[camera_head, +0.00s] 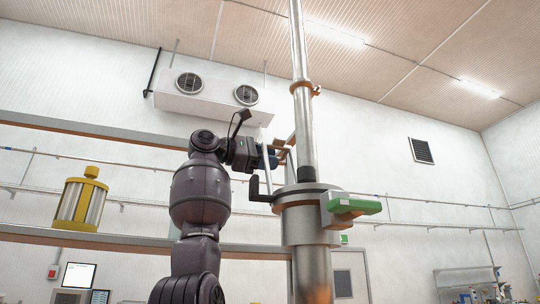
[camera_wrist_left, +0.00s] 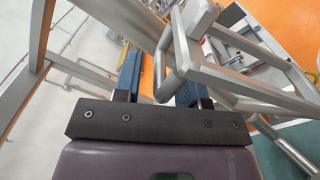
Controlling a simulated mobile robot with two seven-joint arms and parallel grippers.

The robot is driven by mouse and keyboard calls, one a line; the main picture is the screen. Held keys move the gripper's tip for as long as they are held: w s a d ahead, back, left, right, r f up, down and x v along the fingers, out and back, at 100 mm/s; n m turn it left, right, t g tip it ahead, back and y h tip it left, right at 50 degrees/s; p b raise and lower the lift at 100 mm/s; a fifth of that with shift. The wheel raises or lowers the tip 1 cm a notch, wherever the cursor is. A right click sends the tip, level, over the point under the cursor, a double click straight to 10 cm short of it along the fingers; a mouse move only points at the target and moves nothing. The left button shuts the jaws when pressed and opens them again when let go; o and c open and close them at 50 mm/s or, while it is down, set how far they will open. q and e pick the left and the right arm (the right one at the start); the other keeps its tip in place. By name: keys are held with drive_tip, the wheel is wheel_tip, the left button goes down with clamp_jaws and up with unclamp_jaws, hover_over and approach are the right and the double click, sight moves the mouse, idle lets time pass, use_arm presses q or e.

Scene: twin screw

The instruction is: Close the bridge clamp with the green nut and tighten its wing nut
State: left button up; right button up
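A steel column (camera_head: 307,130) rises through a wide metal collar (camera_head: 308,225) in the head view. A green block-shaped part (camera_head: 354,204) sits in a grey bracket on the collar's right side; I cannot tell whether it is the green nut. No wing nut can be made out. My left gripper (camera_head: 274,156) is beside the column on its left, above the collar. In the left wrist view its blue fingers (camera_wrist_left: 160,65) are apart, with a bent grey metal bar (camera_wrist_left: 182,45) reaching down between them; contact is unclear. My right gripper is out of view.
A dark bent handle (camera_head: 256,190) stands out left of the collar. Horizontal rails (camera_head: 100,237) cross behind my arm. A yellow-and-steel cylinder (camera_head: 80,200) stands on the lower rail at left. Grey frame bars (camera_wrist_left: 255,80) crowd the right side of the left wrist view.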

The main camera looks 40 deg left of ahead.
use_arm(q)
drive_tip(key=shift+w+d, duration=0.15)
drive_tip(key=shift+w, duration=0.1)
drive_tip(key=shift+s, duration=0.1)
clamp_jaws()
drive_tip(key=shift+r, duration=0.15)
